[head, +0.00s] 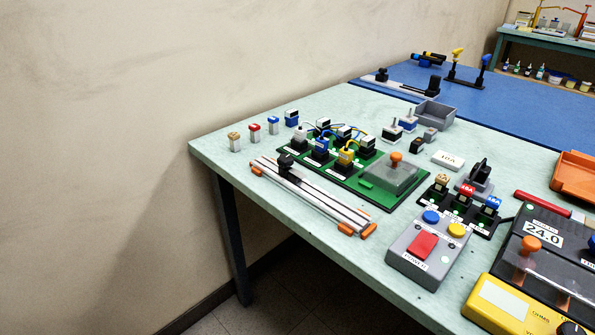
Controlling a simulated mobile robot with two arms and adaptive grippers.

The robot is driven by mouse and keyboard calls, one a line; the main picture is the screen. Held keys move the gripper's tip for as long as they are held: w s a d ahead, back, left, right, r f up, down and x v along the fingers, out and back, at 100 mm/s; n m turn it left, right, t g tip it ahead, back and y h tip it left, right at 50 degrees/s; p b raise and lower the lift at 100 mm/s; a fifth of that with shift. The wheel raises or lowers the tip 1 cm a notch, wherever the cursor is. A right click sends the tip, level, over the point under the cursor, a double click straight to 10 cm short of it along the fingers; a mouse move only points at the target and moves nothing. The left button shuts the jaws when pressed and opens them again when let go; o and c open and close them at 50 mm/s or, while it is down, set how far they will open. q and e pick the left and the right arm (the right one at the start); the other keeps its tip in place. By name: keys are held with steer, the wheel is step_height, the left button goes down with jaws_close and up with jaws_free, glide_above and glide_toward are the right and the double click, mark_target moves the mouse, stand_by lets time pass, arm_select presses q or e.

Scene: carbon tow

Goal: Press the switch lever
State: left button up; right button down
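A grey box (400,262) with a red rocker (422,245), a blue button (431,217) and a yellow button (457,230) stands near the front edge of the pale green table. Behind it, a black upright lever or knob (480,171) stands on a small grey base. I cannot tell which of these the task calls the switch lever. Neither of my grippers is in view.
A green board (338,179) with several plugs and a clear cover stands mid-table. White rails with orange ends (315,197) lie in front of it. The table's left corner is mostly clear; a wall stands behind.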

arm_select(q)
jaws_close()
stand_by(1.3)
